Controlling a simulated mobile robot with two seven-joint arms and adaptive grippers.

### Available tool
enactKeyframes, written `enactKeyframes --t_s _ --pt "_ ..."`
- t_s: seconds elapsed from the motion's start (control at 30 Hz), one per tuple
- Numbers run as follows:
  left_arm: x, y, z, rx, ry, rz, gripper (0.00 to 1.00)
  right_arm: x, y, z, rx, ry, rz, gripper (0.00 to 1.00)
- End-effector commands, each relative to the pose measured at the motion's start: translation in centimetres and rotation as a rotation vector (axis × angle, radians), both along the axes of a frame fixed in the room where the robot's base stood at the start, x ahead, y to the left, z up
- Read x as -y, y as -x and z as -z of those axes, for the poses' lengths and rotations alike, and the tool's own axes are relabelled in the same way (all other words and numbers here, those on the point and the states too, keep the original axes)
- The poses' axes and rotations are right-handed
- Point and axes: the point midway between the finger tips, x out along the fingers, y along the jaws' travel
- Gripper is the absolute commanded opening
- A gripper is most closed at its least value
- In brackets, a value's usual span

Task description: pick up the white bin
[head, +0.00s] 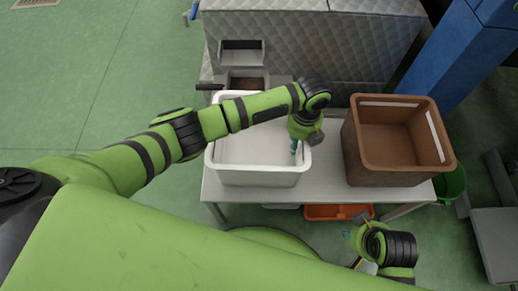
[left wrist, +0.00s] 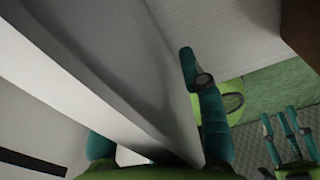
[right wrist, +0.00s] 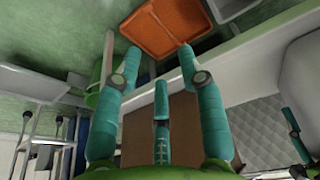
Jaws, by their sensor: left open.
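The white bin (head: 258,178) stands upright on the light table, left of the brown bin. My left gripper (head: 294,147) is at the bin's right wall, with its fingers pointing down. In the left wrist view the white wall (left wrist: 125,75) runs between its teal fingers (left wrist: 160,140), which are apart; one finger is largely hidden by the wall. I cannot tell whether they touch it. My right gripper (head: 352,234) is low in front of the table, away from the white bin. In the right wrist view its fingers (right wrist: 155,65) are spread and empty.
The brown bin (head: 377,178) stands on the table (head: 325,185) at right. An orange tray (head: 330,212) lies below the table's front edge; a green bucket (head: 452,185) is at its right. Grey quilted machinery (head: 300,45) and a blue post (head: 455,50) are behind. Floor at left is clear.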

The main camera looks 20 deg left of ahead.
Motion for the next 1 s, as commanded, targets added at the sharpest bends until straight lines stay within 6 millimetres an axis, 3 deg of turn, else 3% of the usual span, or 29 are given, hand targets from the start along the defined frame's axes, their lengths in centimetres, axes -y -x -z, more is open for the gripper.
enactKeyframes --t_s 0.13,0.17,0.23,0.27,0.83,1.0 --pt "0.0 0.0 0.0 0.0 0.0 0.0 0.4 0.0 0.0 0.0 -0.001 0.0 0.0 0.4" --pt "0.0 0.0 0.0 0.0 0.0 0.0 0.32 0.0 0.0 0.0 -0.001 0.0 0.0 0.4" --pt "0.0 0.0 0.0 0.0 0.0 0.0 0.04 0.0 0.0 0.0 -0.001 0.0 0.0 0.4" --pt "0.0 0.0 -0.1 0.0 0.0 0.0 0.0 0.0 0.0 0.0 0.0 0.0 0.0 0.4" --pt "0.1 -0.1 -0.8 0.003 0.003 0.0 0.0 0.0 -0.2 -0.1 0.007 -0.001 0.0 0.4" --pt "0.1 -0.1 -2.4 0.003 0.003 0.001 0.0 -0.1 -0.3 1.8 -0.011 0.0 -0.003 0.4"
